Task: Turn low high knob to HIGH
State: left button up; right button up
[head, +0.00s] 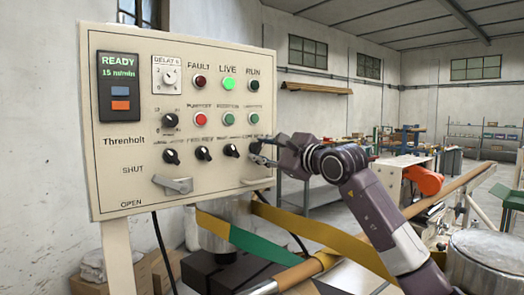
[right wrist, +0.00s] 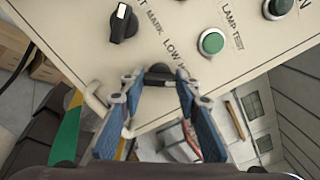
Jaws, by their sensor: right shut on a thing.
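The low high knob (right wrist: 159,72) is black and sits near the panel's lower edge, below the partly covered LOW lettering in the right wrist view. My right gripper (right wrist: 160,88) is shut on it, with the blue-padded fingers on either side. The fingers and knob body hide the pointer, so I cannot tell its setting. In the head view my right gripper (head: 262,152) reaches the panel's lower right corner and mostly covers the knob. My left gripper is not in view.
The beige control panel (head: 130,175) carries other black knobs (head: 203,153), lit and unlit buttons, a small display (head: 119,85) and a lever (head: 174,184) near its bottom. A green and yellow band (head: 255,247) runs below the panel. A metal drum (head: 488,250) stands at lower right.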

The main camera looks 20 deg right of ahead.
jog(key=o, duration=1.2)
jog(key=shift+c, duration=0.2)
jog(key=v, duration=1.2)
